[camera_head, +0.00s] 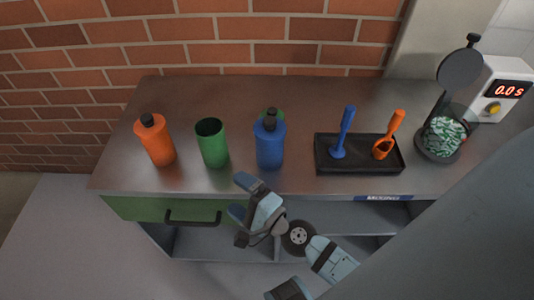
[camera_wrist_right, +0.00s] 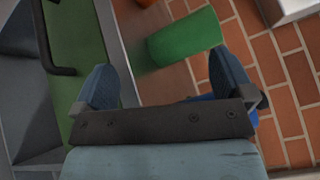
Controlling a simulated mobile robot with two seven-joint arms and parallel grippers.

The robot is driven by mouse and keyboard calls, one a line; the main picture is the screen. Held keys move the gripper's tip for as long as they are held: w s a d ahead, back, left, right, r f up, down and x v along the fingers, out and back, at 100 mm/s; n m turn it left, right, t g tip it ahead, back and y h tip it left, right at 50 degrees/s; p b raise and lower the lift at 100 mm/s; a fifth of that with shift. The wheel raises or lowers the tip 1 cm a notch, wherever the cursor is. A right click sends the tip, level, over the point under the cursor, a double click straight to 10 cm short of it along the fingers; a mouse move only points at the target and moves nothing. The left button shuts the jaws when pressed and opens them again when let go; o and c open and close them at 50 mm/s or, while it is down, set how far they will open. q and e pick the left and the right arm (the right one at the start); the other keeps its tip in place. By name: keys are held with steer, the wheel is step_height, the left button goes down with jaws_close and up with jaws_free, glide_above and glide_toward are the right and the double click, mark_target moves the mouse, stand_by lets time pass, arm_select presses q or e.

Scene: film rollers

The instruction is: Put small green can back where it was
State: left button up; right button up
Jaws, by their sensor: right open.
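A green open-topped can (camera_head: 212,145) stands upright on the metal counter, between the orange bottle and the blue bottle. It also shows in the right wrist view (camera_wrist_right: 185,38), beyond the fingers. A second green thing (camera_head: 279,115) is mostly hidden behind the blue bottle (camera_head: 270,145); I cannot tell its full shape. My right gripper (camera_head: 242,198) is open and empty, at the counter's front edge, in front of and to the right of the green can, apart from it. In the right wrist view its two blue fingers (camera_wrist_right: 165,84) are spread. My left gripper is not in view.
An orange bottle (camera_head: 155,142) stands at the left. A black tray (camera_head: 360,168) with blue and orange tools lies right of the blue bottle. A lidded round container (camera_head: 440,140) and a timer (camera_head: 502,92) are farther right. A green drawer (camera_head: 150,210) sits below the counter.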

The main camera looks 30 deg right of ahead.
steer(key=s+d+f+n+g+h, duration=0.1)
steer(key=s+f+n+g, duration=0.2)
steer(key=f+n, duration=0.3)
steer(key=s+d+f+n+g+h, duration=0.1)
steer(key=s+d+f+n+g, duration=0.1)
steer(key=n, duration=1.2)
step_height(320, 180, down, 4)
steer(key=s+g, duration=0.1)
steer(key=s, duration=0.1)
steer(key=shift+s+r+n+h, duration=0.15)
steer(key=shift+s+n+h, duration=0.15)
steer(key=shift+d+g, duration=0.1)
steer(key=shift+g, duration=0.2)
